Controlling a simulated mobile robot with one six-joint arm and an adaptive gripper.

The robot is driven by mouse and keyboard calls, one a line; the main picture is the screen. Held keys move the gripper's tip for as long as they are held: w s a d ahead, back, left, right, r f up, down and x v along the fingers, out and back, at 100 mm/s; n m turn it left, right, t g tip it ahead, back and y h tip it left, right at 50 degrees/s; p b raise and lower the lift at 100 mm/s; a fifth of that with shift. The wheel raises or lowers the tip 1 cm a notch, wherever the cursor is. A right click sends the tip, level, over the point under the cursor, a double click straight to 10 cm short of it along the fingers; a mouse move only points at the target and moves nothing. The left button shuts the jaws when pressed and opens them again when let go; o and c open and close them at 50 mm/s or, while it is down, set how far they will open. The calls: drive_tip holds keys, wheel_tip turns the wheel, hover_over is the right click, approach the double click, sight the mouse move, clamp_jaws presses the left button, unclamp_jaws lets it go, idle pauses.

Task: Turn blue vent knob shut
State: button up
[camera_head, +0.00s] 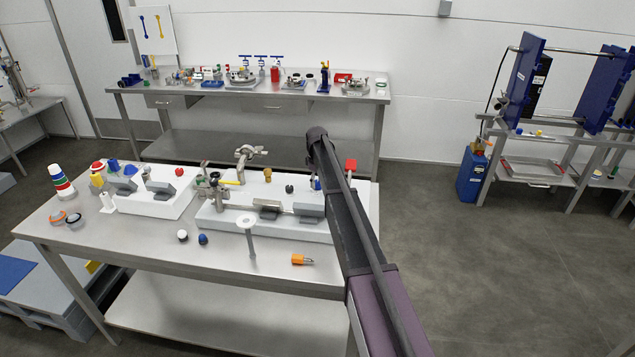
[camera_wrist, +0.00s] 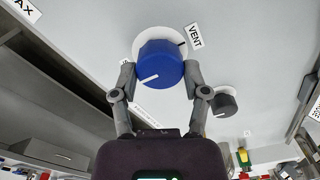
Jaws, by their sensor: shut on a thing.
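The blue vent knob (camera_wrist: 160,58) is in the upper middle of the wrist view, on a round white dial plate on a pale panel. A "VENT" label (camera_wrist: 193,36) is at its upper right. A white pointer line on the knob's face runs to the lower left. A dark tick shows on the plate at the knob's upper right. My gripper (camera_wrist: 160,77) has one finger on each side of the knob, shut on it. In the head view my arm reaches forward. The gripper and the blue vent knob cannot be made out there.
A smaller dark grey knob (camera_wrist: 224,104) is on the same panel, right of my right finger. In the head view a steel table (camera_head: 220,260) with white fixtures and loose parts stands left of my arm. A back bench (camera_head: 130,90) stands against the wall. Grey floor is clear at right.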

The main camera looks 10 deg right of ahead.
drive_tip(key=o, duration=1.1)
drive_tip(key=shift+s, duration=0.1)
drive_tip(key=shift+o, duration=0.2)
drive_tip(key=shift+r, duration=0.1)
